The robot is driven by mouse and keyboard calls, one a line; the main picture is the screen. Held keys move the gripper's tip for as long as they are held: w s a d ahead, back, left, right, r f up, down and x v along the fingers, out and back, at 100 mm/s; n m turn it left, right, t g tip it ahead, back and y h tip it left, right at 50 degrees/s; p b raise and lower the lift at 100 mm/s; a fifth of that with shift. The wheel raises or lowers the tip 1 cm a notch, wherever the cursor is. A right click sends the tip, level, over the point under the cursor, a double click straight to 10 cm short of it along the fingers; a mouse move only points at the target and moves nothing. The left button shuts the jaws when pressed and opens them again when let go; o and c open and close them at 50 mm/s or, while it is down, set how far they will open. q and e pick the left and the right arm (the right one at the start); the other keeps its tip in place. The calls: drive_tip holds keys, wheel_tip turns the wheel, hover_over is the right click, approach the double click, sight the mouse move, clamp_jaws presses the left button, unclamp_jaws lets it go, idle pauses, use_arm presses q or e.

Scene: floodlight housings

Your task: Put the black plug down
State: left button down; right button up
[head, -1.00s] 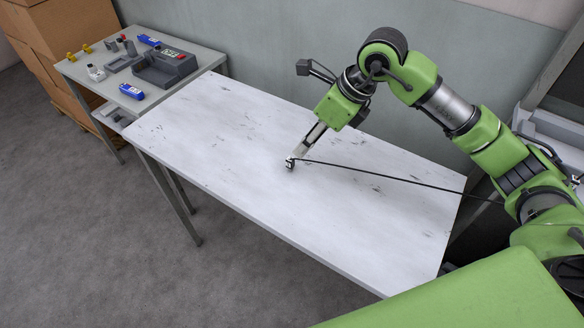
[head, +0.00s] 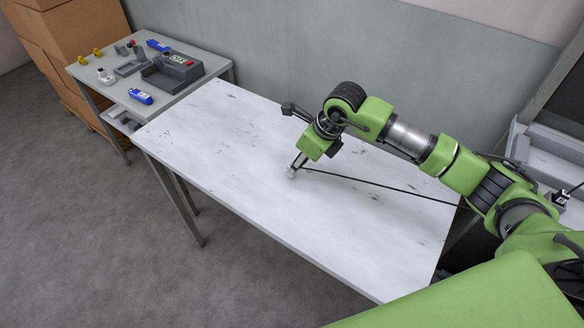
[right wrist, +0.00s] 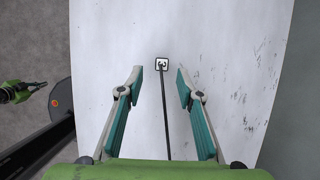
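The black plug (right wrist: 162,64) shows in the right wrist view as a small square with a dark rim and a pale, marked face. It is on or just above the white tabletop (head: 225,145); I cannot tell which. Its black cable (right wrist: 165,115) runs back between the fingers. My right gripper (right wrist: 160,70) is open, its fingertips on both sides of the plug with a gap at each side. In the head view my right gripper (head: 292,172) is low over the table, and the plug is hard to make out there.
The cable (head: 385,185) stretches right across the table. A grey side table (head: 110,83) at the back left bears a grey device (head: 172,72), blue items and small parts. Cardboard boxes (head: 70,45) stand behind it. The tabletop around the gripper is clear.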

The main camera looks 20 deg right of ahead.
drive_tip(key=shift+p+x, duration=0.35)
drive_tip(key=shift+x, duration=1.3)
drive_tip(key=shift+c, duration=0.3)
drive_tip(key=shift+w+d+r, duration=0.1)
clamp_jaws()
